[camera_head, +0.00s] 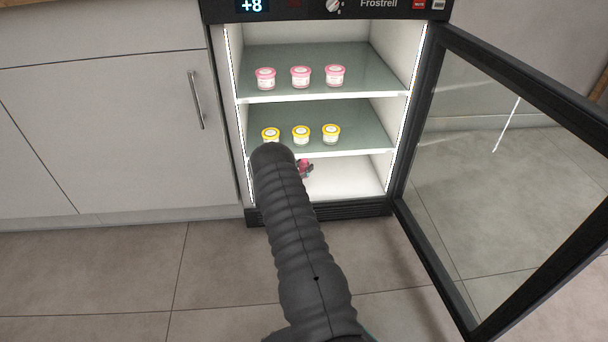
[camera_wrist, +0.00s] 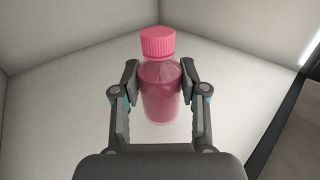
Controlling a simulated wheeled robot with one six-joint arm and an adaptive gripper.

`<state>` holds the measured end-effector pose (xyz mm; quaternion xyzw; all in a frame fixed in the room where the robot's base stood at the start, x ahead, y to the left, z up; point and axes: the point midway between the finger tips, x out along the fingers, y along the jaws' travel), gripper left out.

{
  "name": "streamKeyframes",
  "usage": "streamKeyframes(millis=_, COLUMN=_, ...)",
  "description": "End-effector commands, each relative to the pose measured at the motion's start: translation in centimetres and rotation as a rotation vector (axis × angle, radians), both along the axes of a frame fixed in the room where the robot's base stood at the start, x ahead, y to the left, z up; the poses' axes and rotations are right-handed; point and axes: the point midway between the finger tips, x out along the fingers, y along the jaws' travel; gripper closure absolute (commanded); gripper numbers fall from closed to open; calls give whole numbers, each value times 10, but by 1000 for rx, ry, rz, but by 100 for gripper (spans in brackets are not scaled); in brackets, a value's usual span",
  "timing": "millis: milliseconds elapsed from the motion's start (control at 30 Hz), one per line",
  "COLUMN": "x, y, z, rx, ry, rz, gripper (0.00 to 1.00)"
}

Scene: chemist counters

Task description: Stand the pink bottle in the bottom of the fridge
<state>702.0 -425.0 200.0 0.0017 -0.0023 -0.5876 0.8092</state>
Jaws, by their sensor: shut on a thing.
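The pink bottle (camera_wrist: 160,93) has a pink ribbed cap and stands upright between the two fingers of my gripper (camera_wrist: 160,84) in the wrist view. The fingers are shut on its sides. White walls and a white floor of the fridge surround it. In the head view a small part of the pink bottle (camera_head: 306,168) shows past my arm, inside the bottom compartment of the fridge (camera_head: 345,180). My arm hides most of the bottle and the gripper there. I cannot tell whether the bottle's base touches the floor.
The fridge's glass door (camera_head: 500,170) stands open to the right. Pink-lidded jars (camera_head: 301,77) stand on the upper shelf and yellow-lidded jars (camera_head: 301,135) on the shelf above the bottom compartment. The compartment floor right of my arm is clear. A closed cabinet (camera_head: 110,130) is at left.

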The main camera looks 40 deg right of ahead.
Motion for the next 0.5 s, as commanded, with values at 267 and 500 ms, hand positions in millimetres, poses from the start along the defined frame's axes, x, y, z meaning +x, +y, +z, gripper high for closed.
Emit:
streamKeyframes(millis=267, x=2, y=-6, z=-34, rx=0, ry=1, rz=0, gripper=99)
streamKeyframes(millis=500, x=1, y=-6, z=-35, rx=-1, ry=0, rz=-1, gripper=99)
